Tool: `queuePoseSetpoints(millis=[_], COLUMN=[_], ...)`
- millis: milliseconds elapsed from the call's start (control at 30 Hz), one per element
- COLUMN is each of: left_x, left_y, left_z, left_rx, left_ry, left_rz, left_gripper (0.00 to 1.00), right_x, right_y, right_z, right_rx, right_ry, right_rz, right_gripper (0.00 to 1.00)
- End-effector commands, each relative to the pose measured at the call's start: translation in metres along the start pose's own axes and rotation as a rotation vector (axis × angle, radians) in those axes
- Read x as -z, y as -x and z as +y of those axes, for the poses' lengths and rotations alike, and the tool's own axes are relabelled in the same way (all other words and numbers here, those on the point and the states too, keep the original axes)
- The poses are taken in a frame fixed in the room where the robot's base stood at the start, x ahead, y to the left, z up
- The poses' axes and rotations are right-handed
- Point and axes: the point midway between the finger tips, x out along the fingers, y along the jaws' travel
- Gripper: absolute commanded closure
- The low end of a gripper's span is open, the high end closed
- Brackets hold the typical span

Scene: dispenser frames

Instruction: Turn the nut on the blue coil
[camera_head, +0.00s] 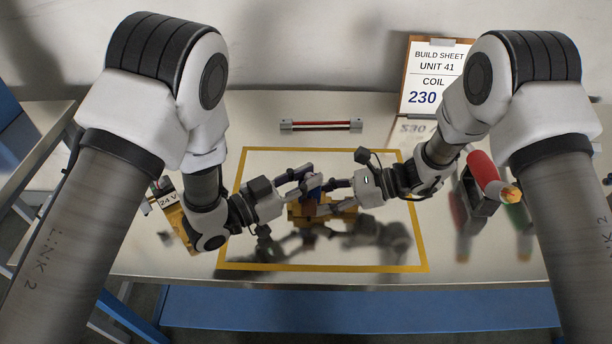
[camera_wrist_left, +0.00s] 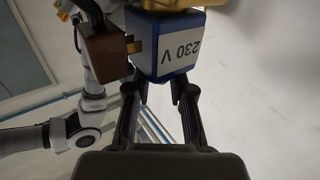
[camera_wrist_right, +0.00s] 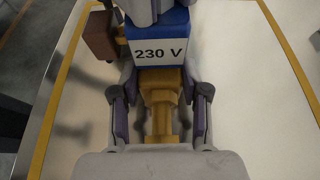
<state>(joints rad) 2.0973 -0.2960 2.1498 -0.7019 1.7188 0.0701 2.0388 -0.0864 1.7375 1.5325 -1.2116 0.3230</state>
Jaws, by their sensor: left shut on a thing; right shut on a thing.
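The blue coil (camera_wrist_right: 160,48) carries a white 230 V label and sits against a brass valve body (camera_wrist_right: 160,88) in the right wrist view. In the left wrist view the coil (camera_wrist_left: 160,28) appears with its label upside down. My left gripper (camera_head: 304,180) is shut at the coil's free end; its fingertips stand closer together than the coil is wide. The nut between them is hidden. My right gripper (camera_head: 335,194) comes from the right, shut on the brass valve body, with a finger on each side of it.
A brown connector block (camera_wrist_left: 105,52) hangs beside the coil. A yellow-bordered area (camera_head: 330,267) surrounds the work. A 24 V unit (camera_head: 172,205) lies left, a red-handled tool (camera_head: 482,165) right, a red-striped tube (camera_head: 320,126) behind. A build sheet (camera_head: 428,75) reads COIL 230.

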Motion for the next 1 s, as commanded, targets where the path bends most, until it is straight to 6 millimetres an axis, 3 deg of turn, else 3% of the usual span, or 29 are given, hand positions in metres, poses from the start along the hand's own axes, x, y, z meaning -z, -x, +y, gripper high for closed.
queuePoseSetpoints(millis=[433, 467, 500, 833, 1000], left_x=[0.002, 0.002, 0.002, 0.001, 0.0], left_y=[0.0, 0.0, 0.0, 0.002, 0.025], left_z=[-0.001, -0.001, -0.001, -0.001, -0.002], left_rx=[0.002, 0.002, 0.002, 0.002, 0.006], left_ry=[-0.002, -0.002, -0.002, 0.0, 0.005], left_rz=[0.004, 0.004, 0.004, 0.001, 0.0], left_gripper=[1.0, 0.67, 0.53, 0.52, 0.52], right_x=[0.001, 0.001, 0.0, 0.0, -0.001], right_y=[0.0, 0.0, 0.0, 0.0, 0.0], right_z=[0.001, 0.001, 0.001, 0.0, 0.0], right_rx=[-0.001, -0.001, -0.001, 0.0, 0.0], right_ry=[0.0, -0.001, -0.001, 0.0, 0.0], right_rz=[0.001, 0.001, 0.001, 0.0, -0.001], right_gripper=[1.0, 1.0, 1.0, 1.0, 1.0])
